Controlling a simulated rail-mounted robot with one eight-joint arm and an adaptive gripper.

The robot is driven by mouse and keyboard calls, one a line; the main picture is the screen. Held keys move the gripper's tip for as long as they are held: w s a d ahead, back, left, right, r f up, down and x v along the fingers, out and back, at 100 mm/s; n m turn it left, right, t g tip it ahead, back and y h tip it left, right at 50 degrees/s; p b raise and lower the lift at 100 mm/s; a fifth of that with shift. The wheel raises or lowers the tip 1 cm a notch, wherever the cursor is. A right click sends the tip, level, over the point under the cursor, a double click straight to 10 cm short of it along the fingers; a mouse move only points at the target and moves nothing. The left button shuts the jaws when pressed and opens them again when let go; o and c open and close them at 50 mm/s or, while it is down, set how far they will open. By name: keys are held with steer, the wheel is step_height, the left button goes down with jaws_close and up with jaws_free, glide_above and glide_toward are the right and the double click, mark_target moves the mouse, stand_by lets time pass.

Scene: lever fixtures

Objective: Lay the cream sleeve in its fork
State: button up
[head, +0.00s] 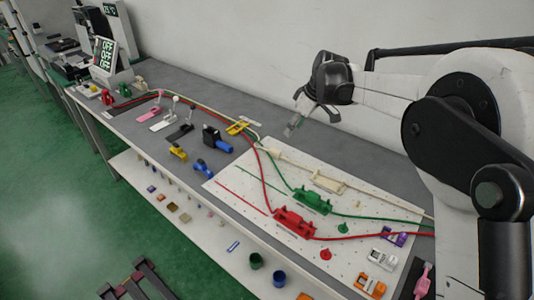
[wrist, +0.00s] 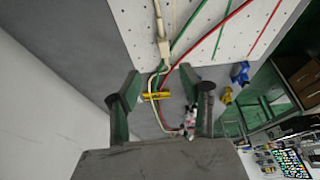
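A cream sleeve (head: 275,153) sits on the cream cable near the far edge of the white pegboard. What looks like the same sleeve shows at the top of the wrist view (wrist: 163,47). The cream fork (head: 328,182) stands on the pegboard, behind the green fixture; I cannot see its slot clearly. My gripper (head: 311,120) hangs in the air above the bench, beyond the board's far edge and apart from the sleeve. Its two fingers are spread wide in the wrist view (wrist: 164,100), with nothing held between them.
A green fixture (head: 313,200) and a red fixture (head: 295,221) stand on the pegboard (head: 235,185) with their cables. A yellow part (head: 238,128) lies behind the board, and a blue-handled lever (head: 216,140) stands left. The wall is close behind my arm.

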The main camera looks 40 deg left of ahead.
mark_target(278, 152)
steer(key=x, duration=0.9)
steer(key=shift+s+a+r, duration=0.1)
steer(key=shift+s+b+x, duration=0.2)
steer(key=shift+b+x, duration=0.2)
steer(key=shift+x, duration=2.2)
jaws_close()
